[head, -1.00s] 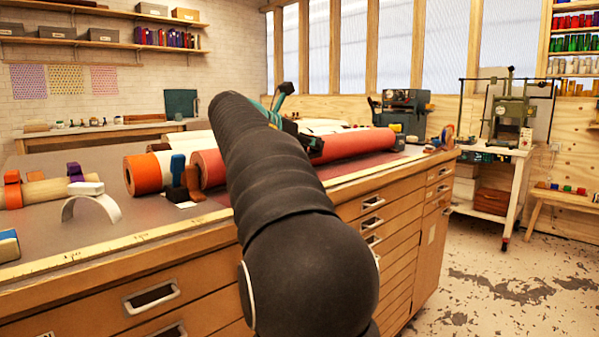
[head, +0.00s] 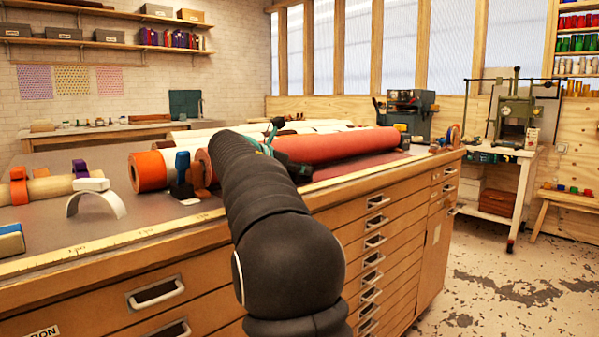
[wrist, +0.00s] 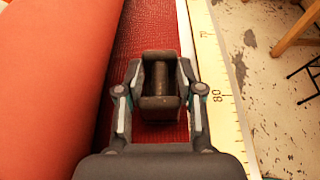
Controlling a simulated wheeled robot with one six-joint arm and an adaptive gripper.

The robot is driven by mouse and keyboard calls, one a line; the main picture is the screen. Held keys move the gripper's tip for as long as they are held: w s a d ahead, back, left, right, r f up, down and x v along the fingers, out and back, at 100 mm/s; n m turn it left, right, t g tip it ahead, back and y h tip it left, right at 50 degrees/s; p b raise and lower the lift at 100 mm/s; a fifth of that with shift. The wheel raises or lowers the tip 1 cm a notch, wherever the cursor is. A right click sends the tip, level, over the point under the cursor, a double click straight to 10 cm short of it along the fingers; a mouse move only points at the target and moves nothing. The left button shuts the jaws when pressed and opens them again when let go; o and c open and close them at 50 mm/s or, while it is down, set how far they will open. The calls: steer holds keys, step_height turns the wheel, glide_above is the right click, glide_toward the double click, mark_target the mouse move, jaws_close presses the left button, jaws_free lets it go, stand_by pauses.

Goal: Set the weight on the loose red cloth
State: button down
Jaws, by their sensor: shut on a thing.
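The loose red cloth (wrist: 152,28) is a dark red, textured strip lying flat between the big red roll (wrist: 45,80) and the yellow ruler edge. It also shows in the head view (head: 345,172) in front of the roll. My gripper (wrist: 160,80) is shut on the weight (wrist: 159,104), a dark metal block with a round bar across its recessed top. The weight is over the cloth in the wrist view; I cannot tell whether it touches. In the head view my arm hides most of the gripper, and the weight is not clear.
The yellow ruler (wrist: 215,95) runs along the bench's front edge, with floor beyond it. An orange-ended roll (head: 149,171), a blue-topped clamp-like piece (head: 182,175) and a white arch (head: 95,203) stand to the left. A grey-green machine (head: 410,105) stands behind the bench's right end.

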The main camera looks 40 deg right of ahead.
steer(key=c, duration=0.7)
jaws_free()
steer(key=shift+f, duration=0.1)
steer(key=shift+a+r, duration=0.15)
steer(key=shift+r, duration=0.1)
steer(key=v, duration=1.1)
steer(key=shift+s+a+r+p, duration=0.1)
steer(key=shift+a+r+p, duration=0.05)
steer(key=shift+a+p, duration=0.2)
